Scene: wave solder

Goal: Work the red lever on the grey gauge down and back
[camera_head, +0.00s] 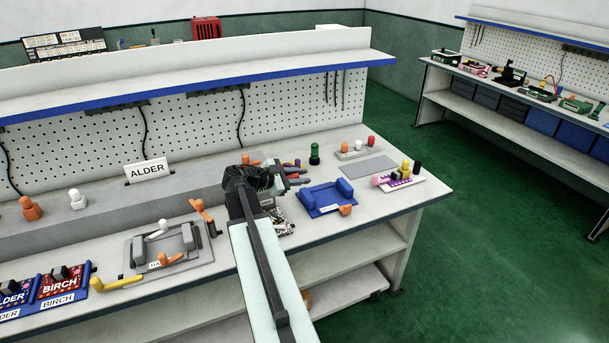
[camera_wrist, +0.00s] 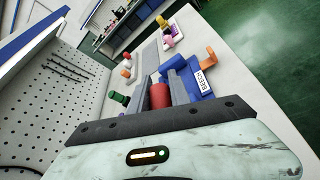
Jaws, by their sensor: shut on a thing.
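My gripper (camera_head: 282,179) is over the bench near its right part. In the wrist view its two dark fingers (camera_wrist: 160,84) are shut on a red cylinder (camera_wrist: 160,97), which looks like the grip of the red lever. The arm and gripper hide the lever in the head view. A grey block with a small white label (camera_head: 267,202) shows just below the gripper; I cannot tell if it is the gauge, as most of it is hidden. How far the lever is tilted cannot be made out.
A blue fixture (camera_head: 318,199) labelled BEECH stands close to the right of my gripper. A green peg (camera_head: 315,154) stands behind it. A grey plate fixture (camera_head: 136,258) with orange handles lies to the left. The grey mat (camera_head: 368,167) at the back right is bare.

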